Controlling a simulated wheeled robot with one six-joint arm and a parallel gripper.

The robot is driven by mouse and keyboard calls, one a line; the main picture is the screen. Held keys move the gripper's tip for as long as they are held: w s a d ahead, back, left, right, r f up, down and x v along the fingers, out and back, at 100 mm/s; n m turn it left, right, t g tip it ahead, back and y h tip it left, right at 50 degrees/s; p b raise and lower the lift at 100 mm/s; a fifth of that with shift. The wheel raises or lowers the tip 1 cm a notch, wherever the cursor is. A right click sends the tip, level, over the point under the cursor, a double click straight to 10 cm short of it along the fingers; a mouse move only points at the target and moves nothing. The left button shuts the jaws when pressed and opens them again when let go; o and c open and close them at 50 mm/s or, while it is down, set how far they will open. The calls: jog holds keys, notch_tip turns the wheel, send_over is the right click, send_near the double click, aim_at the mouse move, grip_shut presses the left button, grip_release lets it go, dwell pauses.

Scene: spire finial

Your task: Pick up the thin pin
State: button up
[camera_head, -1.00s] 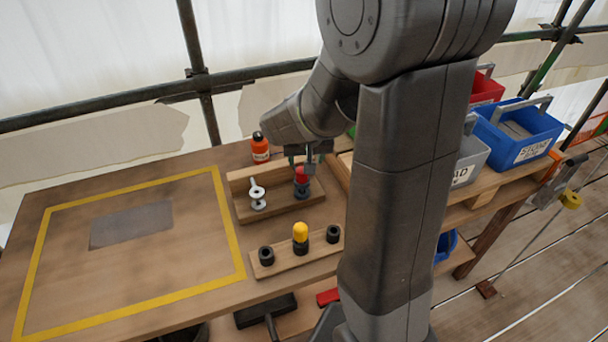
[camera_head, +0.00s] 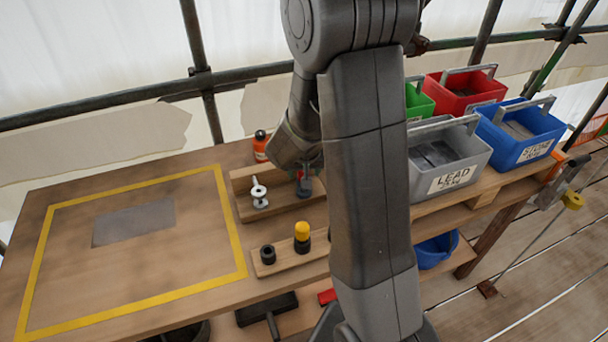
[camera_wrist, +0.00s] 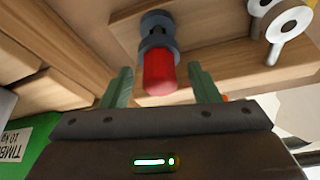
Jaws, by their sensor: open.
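A red-topped pin (camera_head: 301,175) with a grey collar stands in the back wooden rack, partly hidden by my arm in the head view. In the wrist view the red top (camera_wrist: 158,72) points toward my gripper (camera_wrist: 161,86). The two green fingers are apart, one on each side of the red top, with visible gaps. A yellow-topped pin (camera_head: 302,231) stands in a black collar in the front rack. I cannot tell from the frames which pin is the thin one. The fingertips are hidden in the head view.
A silver eyed fitting (camera_head: 258,193) stands left of the red pin; its rings show in the wrist view (camera_wrist: 288,22). An orange bottle (camera_head: 261,146) is behind the rack. Grey (camera_head: 455,160), blue (camera_head: 524,130), red and green bins stand right. The yellow-taped area (camera_head: 140,270) holds only a flat grey patch.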

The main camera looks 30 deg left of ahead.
jog(key=c, duration=1.1)
jog(key=shift+o, duration=0.2)
jog(key=shift+r, duration=0.15)
